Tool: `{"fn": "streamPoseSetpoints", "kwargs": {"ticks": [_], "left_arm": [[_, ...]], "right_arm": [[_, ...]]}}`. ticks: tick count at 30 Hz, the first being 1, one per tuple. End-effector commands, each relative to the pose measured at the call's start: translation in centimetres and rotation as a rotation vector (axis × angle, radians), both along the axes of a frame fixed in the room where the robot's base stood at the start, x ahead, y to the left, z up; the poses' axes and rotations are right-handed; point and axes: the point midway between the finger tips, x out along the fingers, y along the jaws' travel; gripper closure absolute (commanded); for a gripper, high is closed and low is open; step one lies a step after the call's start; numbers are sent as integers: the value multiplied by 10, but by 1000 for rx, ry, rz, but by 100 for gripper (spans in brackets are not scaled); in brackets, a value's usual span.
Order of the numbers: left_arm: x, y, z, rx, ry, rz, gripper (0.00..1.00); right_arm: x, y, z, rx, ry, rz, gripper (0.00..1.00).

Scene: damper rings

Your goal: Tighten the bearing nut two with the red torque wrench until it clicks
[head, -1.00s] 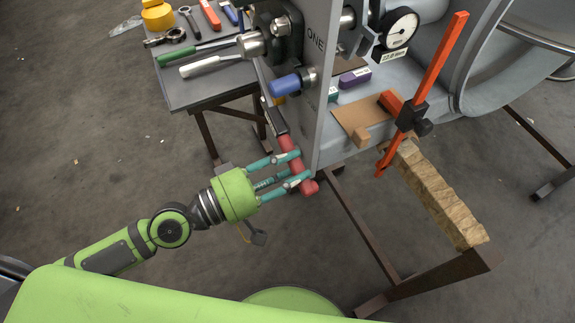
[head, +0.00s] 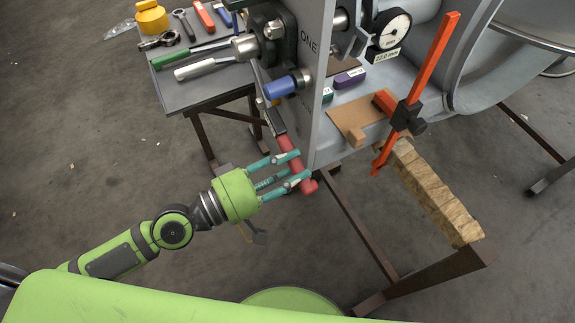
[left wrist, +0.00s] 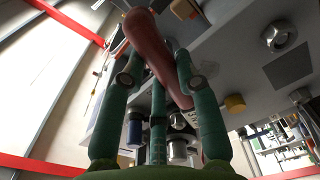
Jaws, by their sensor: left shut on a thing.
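The red torque wrench has a red handle (head: 298,168) and a dark shaft that runs up along the near side of the grey plate (head: 318,110) marked ONE. My left gripper (head: 298,168), with teal fingers, is shut on the red handle just below the plate's lower corner. In the left wrist view the handle (left wrist: 150,45) runs slanting between the fingers. The wrench's head and what it sits on are hidden or too small to tell. I cannot tell which nut is bearing nut two. My right gripper is not in view.
A grey tool table (head: 190,95) at the upper left holds several tools. A blue-handled part (head: 282,88) sticks out of the plate above the wrench. An orange clamp (head: 425,80) and a wooden beam (head: 435,190) stand to the right. The floor on the left is clear.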

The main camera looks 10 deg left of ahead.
Motion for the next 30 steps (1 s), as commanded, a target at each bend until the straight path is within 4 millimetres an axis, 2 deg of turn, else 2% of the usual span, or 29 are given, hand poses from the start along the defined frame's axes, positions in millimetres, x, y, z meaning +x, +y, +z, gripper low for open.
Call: {"fn": "streamPoseSetpoints", "kwargs": {"ticks": [14,15,17,24,25,26,27,30], "left_arm": [[5,-6,2,-2,-5,1,100],[5,-6,2,-2,-5,1,64],[4,-6,2,-2,-5,1,40],[4,-6,2,-1,-3,0,40],[4,-6,0,0,3,-2,43],[4,-6,0,0,3,-2,54],[3,-6,0,-1,2,-2,60],[4,-6,0,-2,1,-1,60]], "right_arm": [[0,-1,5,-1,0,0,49],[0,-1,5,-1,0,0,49],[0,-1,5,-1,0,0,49],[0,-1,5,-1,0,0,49],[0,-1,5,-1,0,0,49],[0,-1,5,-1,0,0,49],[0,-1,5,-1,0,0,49],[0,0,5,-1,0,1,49]]}}
